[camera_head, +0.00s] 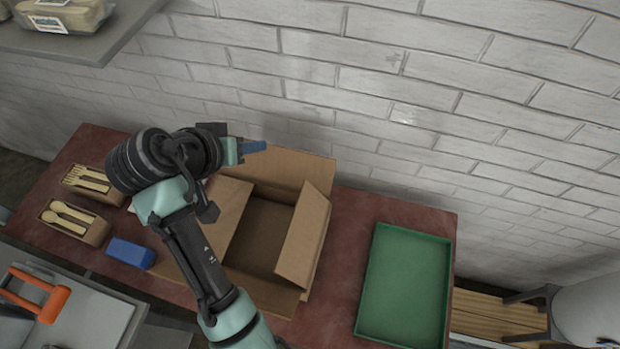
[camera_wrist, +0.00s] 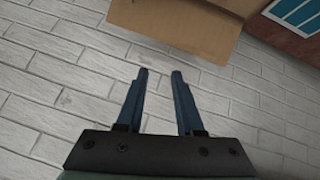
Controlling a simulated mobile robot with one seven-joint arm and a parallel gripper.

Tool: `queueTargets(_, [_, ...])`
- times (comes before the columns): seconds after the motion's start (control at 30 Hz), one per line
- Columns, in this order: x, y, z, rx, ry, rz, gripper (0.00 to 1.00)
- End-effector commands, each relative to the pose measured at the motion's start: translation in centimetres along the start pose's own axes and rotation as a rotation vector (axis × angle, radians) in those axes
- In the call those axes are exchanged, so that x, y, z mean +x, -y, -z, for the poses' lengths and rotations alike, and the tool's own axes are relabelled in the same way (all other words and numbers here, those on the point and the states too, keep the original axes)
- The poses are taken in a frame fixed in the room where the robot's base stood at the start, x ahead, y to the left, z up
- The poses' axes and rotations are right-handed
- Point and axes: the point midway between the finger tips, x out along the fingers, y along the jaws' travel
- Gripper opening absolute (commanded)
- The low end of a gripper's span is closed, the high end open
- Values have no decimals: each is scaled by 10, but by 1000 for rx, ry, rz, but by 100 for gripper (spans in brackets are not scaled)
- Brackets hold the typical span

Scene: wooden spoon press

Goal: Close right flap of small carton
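The small carton (camera_head: 262,232) stands open on the red table, its inside empty where I can see it. Its right flap (camera_head: 303,235) stands up, tilted along the right side of the opening. The back flap (camera_head: 285,166) is raised toward the wall. The left flap (camera_head: 228,212) slopes at the left, partly hidden by my arm. My gripper (camera_head: 254,147) is above the carton's back left corner, apart from the right flap. In the wrist view my gripper (camera_wrist: 159,75) has its two fingers apart with nothing between them, and a cardboard part of the carton (camera_wrist: 185,22) lies beyond the fingertips.
A green tray (camera_head: 405,285) lies right of the carton on the red table (camera_head: 345,240). Two boxes of wooden cutlery (camera_head: 76,222) and a blue block (camera_head: 131,252) are at the left. A brick wall (camera_head: 350,85) stands close behind; a shelf (camera_head: 85,42) hangs upper left.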

Motion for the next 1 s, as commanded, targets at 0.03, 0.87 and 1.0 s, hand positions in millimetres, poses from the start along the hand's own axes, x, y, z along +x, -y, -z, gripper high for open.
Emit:
queueTargets(0.03, [9, 2, -39, -38, 106, -81, 36])
queueTargets(0.87, [76, -50, -166, -114, 367, -393, 36])
queueTargets(1.0, [98, -59, -174, -113, 366, -392, 36])
